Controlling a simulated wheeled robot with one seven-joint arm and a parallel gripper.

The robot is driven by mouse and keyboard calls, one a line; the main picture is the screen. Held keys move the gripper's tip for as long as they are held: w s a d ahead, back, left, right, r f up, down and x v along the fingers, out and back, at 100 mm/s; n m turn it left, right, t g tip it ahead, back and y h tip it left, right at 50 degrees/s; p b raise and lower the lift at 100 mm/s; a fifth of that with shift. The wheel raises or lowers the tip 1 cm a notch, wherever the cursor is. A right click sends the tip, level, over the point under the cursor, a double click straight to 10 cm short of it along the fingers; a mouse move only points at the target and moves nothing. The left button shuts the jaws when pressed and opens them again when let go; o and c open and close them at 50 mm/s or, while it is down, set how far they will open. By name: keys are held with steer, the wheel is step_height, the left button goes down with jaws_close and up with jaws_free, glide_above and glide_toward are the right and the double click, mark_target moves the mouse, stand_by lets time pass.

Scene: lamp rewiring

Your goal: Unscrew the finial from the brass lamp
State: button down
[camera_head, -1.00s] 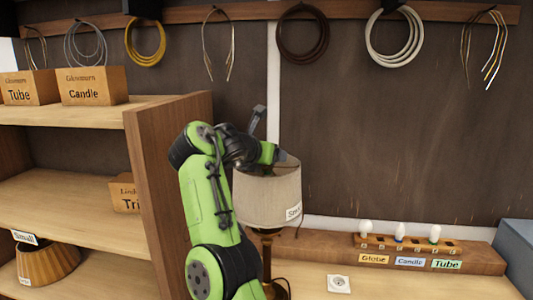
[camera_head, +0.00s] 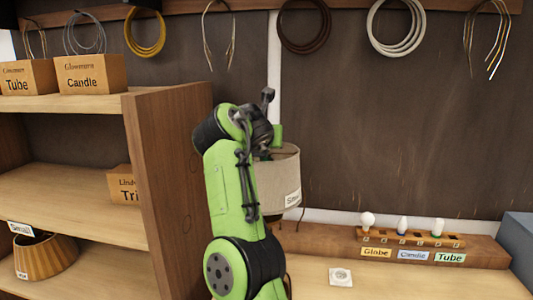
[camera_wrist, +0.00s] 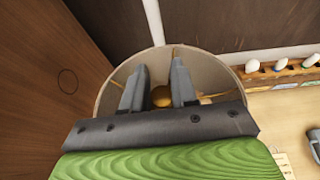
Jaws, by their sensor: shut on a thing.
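The brass lamp's beige shade (camera_head: 279,182) stands on the bench, partly hidden behind my green arm in the head view; the stem and base are almost wholly hidden. In the wrist view I look down into the open top of the shade (camera_wrist: 103,97). The round brass finial (camera_wrist: 161,97) sits near its middle, between my two grey fingers. My gripper (camera_wrist: 159,82) is shut on the finial, though the contact itself is hard to see from above. In the head view my fingers are hidden behind the arm at the shade's top.
A wooden bulb rack (camera_head: 437,257) with three bulbs and Globe, Candle and Tube labels is to the right. A white socket plate (camera_head: 340,277) lies on the bench. A shelf's wooden side panel (camera_head: 170,190) stands close at left. Wire coils (camera_head: 303,32) hang behind.

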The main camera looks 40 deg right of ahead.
steer(key=n+t+y, duration=0.1)
steer(key=n, duration=0.1)
steer(key=n+t+y+b, duration=0.1)
steer(key=y, duration=0.1)
steer(key=shift+s+f+n+t, duration=0.1)
steer(key=shift+s+n+t, duration=0.2)
steer(key=shift+n+t, duration=0.1)
steer(key=shift+w+n+t+y, duration=0.1)
steer(key=shift+n+t+y, duration=0.2)
steer(key=shift+n+y, duration=0.3)
steer(key=shift+w+a+y, duration=0.25)
steer(key=shift+y, duration=0.05)
steer(key=shift+n+t+y+p, duration=0.3)
steer(key=shift+n+y+p, duration=0.15)
steer(key=shift+n+y, duration=0.25)
steer(key=shift+d, duration=0.15)
steer(key=shift+a+r+p, duration=0.2)
steer(key=shift+r+p, duration=0.7)
steer(key=shift+r, duration=0.1)
steer(key=shift+r+p, duration=1)
steer(key=shift+f, duration=0.1)
